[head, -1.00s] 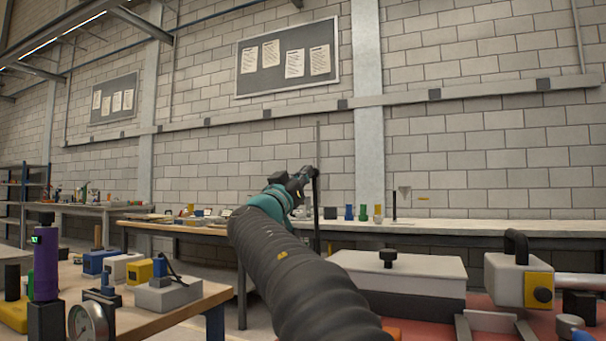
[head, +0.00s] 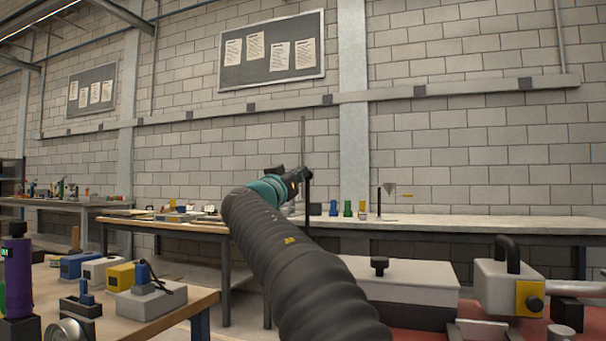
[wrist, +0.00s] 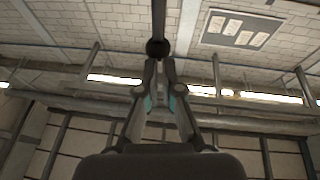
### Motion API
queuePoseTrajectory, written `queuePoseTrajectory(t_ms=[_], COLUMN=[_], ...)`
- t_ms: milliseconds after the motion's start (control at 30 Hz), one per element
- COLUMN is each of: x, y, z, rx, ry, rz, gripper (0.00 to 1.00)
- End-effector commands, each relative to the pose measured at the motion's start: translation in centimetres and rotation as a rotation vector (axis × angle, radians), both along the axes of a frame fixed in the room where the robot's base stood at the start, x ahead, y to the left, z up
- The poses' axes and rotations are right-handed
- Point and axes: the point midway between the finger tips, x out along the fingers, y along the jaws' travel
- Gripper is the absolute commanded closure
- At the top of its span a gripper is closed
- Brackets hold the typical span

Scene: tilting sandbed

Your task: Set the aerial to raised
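The aerial appears to be a thin dark rod (head: 308,193) standing upright just right of my gripper in the head view. In the wrist view the dark rod (wrist: 158,18) runs from the top edge to a round black end at the fingertips. My gripper (wrist: 159,64) has its fingers drawn close together at that round end and looks shut on it; the exact contact is hard to see. The rod's foot is hidden behind my arm.
A pale lidded box (head: 410,272) and a grey unit with a black handle (head: 495,285) stand at right. A wooden table (head: 170,318) with several small devices is at left. A long bench (head: 470,226) lines the brick wall. A thin grey pole (head: 303,135) rises behind my gripper.

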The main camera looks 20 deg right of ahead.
Motion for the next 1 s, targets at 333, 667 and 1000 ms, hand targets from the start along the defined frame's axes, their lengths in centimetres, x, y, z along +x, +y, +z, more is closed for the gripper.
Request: queuePoseTrajectory(t_ms=[333,667,1000], x=[-1.2,-5.6,-8.5], y=[1.4,5.6,8.3], z=[1.2,-0.4,-1.7], rx=[-0.003,-0.001,-0.001], ry=[-0.006,-0.002,-0.002], rz=[-0.002,-0.004,-0.007], gripper=[1.00,1.00,1.00])
